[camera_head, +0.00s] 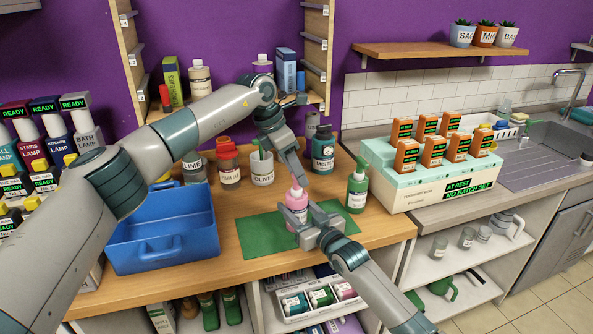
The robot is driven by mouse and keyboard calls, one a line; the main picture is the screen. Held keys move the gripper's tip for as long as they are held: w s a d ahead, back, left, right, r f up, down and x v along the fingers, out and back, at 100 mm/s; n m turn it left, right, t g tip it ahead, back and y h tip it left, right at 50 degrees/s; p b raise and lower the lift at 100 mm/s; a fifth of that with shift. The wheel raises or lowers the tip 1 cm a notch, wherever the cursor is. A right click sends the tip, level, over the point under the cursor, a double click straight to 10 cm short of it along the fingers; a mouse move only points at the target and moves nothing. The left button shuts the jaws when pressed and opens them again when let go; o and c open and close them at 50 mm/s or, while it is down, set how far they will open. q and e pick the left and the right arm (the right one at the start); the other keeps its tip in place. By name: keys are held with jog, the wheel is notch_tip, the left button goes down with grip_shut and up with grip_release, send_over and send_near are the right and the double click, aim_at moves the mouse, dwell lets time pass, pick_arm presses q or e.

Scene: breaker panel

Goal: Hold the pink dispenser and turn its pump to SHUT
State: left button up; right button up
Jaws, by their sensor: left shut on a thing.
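The pink dispenser (296,203) stands upright on a green mat (258,235) on the wooden counter. My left gripper (298,178) reaches down from above and is shut on the dispenser's pump at its top. The fingers hide most of the pump, so I cannot read its setting. My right gripper (302,232) is at the dispenser's lower body, coming from the front right. Its jaws cover part of the bottle, and I cannot tell whether they are closed on it.
A green pump bottle (357,190) stands close on the right, at the mat's edge. A white cup marked OLIVE (262,169) and a red-capped jar (229,168) stand behind. A blue bin (160,240) is on the left. A mint-coloured machine (420,185) stands right.

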pick_arm(q)
jog(key=shift+m, duration=0.5)
jog(key=shift+a, duration=0.1)
jog(key=o, duration=1)
jog(key=shift+o, duration=0.2)
jog(key=shift+r, duration=0.1)
jog(key=v, duration=1.1)
jog(key=shift+w+a+r, duration=0.2)
jog(key=shift+a+r, duration=0.05)
jog(key=shift+r, duration=0.15)
pick_arm(e)
jog(key=o, duration=1.2)
